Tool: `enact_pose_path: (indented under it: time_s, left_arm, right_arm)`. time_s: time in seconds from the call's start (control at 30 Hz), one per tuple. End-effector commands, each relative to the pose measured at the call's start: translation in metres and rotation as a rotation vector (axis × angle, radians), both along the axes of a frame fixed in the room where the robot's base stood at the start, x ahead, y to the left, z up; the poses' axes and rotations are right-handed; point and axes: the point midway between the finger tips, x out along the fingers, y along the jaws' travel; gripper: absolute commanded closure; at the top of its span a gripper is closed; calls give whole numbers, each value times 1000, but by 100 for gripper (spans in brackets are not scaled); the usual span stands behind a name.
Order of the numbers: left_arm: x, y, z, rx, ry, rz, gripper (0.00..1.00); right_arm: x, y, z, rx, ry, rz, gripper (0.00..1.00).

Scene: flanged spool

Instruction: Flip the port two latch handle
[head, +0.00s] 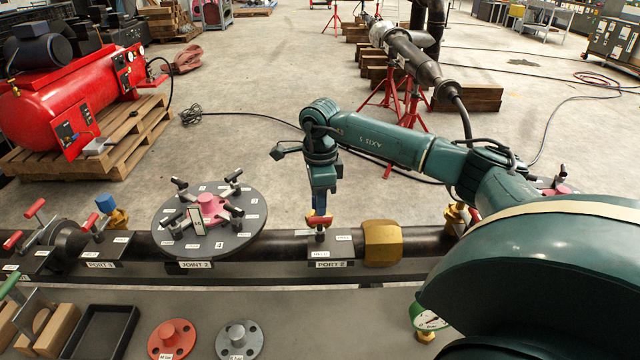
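The port two latch handle (318,221) is a short red grip on a dark block labelled PORT 2 (331,264), on the dark pipe. My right gripper (319,208) points down directly above this red handle, with its fingertips at or very near it. The fingertips are small and overlap the handle, so I cannot tell whether they touch or grip it. My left gripper is not in view.
The round JOINT 2 flange (210,246) with several clamp handles stands left of port two. A brass collar (382,243) is close on the right. Port 3 (101,264) is farther left. A black tray (103,333) and two discs lie in front.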

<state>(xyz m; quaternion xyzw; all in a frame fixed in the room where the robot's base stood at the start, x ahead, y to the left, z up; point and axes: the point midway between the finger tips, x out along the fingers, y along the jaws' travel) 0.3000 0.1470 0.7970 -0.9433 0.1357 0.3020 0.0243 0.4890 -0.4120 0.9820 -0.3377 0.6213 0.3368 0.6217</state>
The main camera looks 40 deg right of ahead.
Motion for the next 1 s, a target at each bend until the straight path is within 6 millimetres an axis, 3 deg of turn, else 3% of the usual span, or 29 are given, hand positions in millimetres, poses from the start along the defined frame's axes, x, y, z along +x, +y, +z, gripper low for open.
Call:
enact_pose_path:
  time_s: [0.1,0.37,0.47,0.57,0.63,0.67,0.8,1.0]
  left_arm:
    - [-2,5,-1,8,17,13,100]
    - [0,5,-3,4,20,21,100]
    - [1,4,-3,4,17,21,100]
    - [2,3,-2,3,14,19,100]
    - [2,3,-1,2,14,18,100]
    - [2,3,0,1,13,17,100]
    - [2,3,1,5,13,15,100]
    - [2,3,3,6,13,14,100]
  right_arm:
    - [0,0,9,1,1,0,79]
    - [0,0,9,1,1,1,79]
    - [0,2,7,6,1,2,75]
    - [0,23,-4,67,-4,14,75]
    - [-1,54,-19,167,-9,19,75]
    - [-11,50,-24,199,18,-9,75]
    - [-52,64,-48,440,144,-138,75]
    - [-98,80,-56,789,304,-411,75]
